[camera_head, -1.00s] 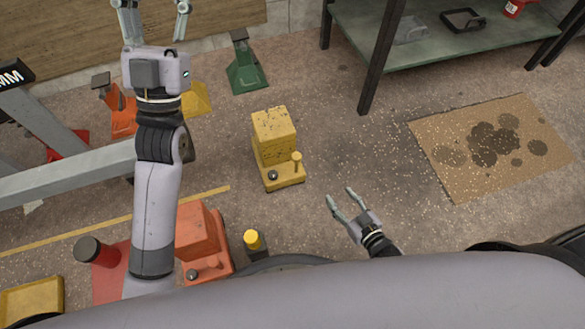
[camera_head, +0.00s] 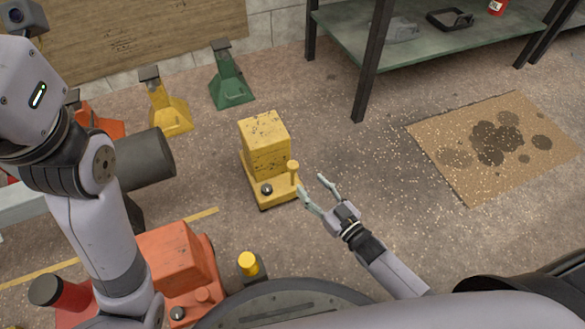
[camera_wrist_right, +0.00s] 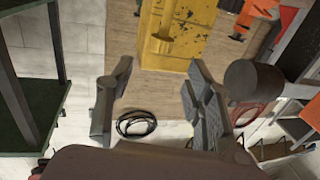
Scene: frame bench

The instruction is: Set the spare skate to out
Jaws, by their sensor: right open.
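A yellow skate (camera_head: 265,145) with worn, chipped paint stands on the floor at the middle of the head view. Its low front plate carries a short yellow post (camera_head: 293,168) and a black knob (camera_head: 266,190). It also fills the top of the right wrist view (camera_wrist_right: 185,45). An orange skate-like unit (camera_head: 172,258) stands nearer, at lower left. I cannot tell from labels which one is the spare. My right gripper (camera_head: 311,185) is open and empty, its fingertips just right of the yellow post; contact is not clear. My left gripper is outside the picture.
Green (camera_head: 230,80) and yellow (camera_head: 168,108) jack stands line the back left. A dark cylinder (camera_head: 145,160) lies left of the skate. A green-shelved bench (camera_head: 430,50) stands at back right. Stained cardboard (camera_head: 450,165) lies right. Open floor separates it from the skate.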

